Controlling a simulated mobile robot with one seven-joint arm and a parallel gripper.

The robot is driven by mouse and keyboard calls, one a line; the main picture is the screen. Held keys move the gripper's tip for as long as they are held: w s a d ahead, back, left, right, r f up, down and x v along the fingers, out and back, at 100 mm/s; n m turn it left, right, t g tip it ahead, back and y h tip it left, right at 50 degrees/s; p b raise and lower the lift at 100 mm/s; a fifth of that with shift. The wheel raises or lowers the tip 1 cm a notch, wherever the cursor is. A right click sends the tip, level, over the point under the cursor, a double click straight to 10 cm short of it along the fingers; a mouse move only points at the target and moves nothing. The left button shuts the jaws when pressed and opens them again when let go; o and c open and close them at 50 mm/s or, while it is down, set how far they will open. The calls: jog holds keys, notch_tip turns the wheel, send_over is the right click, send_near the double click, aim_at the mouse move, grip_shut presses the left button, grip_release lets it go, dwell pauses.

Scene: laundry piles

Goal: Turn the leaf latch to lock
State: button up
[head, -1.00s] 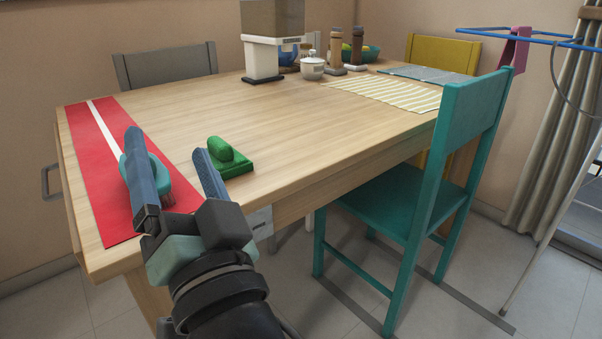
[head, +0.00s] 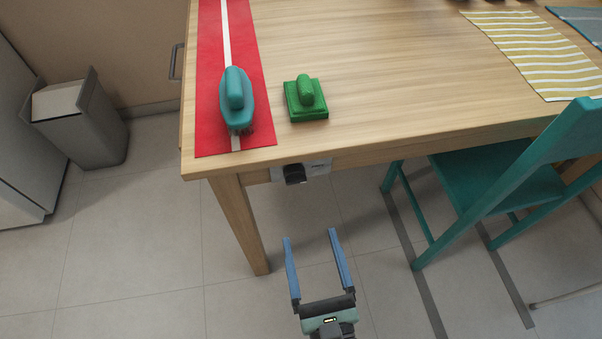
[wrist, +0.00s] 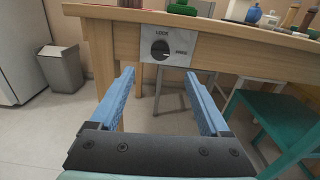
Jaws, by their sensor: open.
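The leaf latch is a dark round knob (head: 294,174) on a pale plate (head: 319,168) fixed to the table's front apron, near the left leg. The knob's exact pointing direction is unclear. My gripper (head: 309,234) is open and empty, in front of the table and lower than the latch in the head view. In the wrist view its blue fingers point toward the apron, apart from the knob.
The wooden table (head: 380,90) carries a red runner (head: 208,60), a teal brush-like thing (head: 236,98) and a green block with a handle (head: 306,97). A teal chair (head: 500,180) stands right. A grey bin (head: 75,120) stands left. Floor around my gripper is clear.

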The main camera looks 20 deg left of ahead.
aim_at(297, 182)
jog(key=b+x, duration=0.1)
jog(key=x, duration=1.1)
jog(key=shift+w+a, duration=0.2)
jog(key=shift+w, duration=0.1)
grip_shut()
